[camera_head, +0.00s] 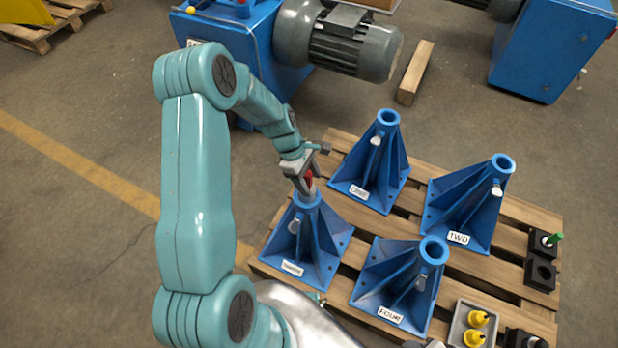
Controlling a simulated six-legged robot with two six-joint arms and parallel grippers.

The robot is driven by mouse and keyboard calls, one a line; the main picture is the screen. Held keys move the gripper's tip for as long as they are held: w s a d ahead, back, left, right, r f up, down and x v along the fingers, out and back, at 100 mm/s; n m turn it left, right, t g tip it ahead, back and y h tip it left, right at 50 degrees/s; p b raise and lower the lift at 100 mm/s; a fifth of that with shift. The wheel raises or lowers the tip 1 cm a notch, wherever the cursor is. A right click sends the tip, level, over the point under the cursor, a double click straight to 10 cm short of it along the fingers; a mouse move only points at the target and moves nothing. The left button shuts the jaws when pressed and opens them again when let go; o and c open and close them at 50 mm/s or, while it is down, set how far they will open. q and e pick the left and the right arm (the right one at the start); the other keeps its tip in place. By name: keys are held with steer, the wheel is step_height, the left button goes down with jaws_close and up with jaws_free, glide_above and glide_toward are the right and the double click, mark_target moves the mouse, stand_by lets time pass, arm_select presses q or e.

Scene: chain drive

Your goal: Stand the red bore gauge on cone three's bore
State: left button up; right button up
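The red bore gauge (309,179) is between the fingers of my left gripper (306,184), just above the bore of the front-left blue cone. Only a small part of the gauge shows; the fingers hide the rest. This cone (305,240) stands upright on the pallet, and its small label seems to read THREE. The gauge's lower end is at the bore's rim; I cannot tell whether it touches or sits in the bore.
Blue cones TWO (468,205), FOUR (400,280) and a back one (375,165) share the wooden pallet (345,147). Black holder blocks (540,273), one with a green piece (556,239), and a grey tray (459,328) with yellow pieces (478,318) are at the right. A grey motor (340,45) stands behind.

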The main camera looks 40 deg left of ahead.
arm_select(q)
steer(key=shift+r, duration=0.2)
steer(key=p+v, duration=0.2)
steer(key=v, duration=1.1)
steer(key=s+d+f+m+g, duration=0.1)
steer(key=s+d+f+m, duration=0.1)
steer(key=d+f+m, duration=0.45)
steer(key=s+d+f+m, duration=0.1)
steer(key=d+f+m, duration=0.3)
steer(key=d+f, duration=0.55)
steer(key=s+d+f+m, duration=0.1)
steer(key=s+d+m, duration=0.8)
steer(key=d, duration=0.3)
steer(key=shift+s, duration=0.3)
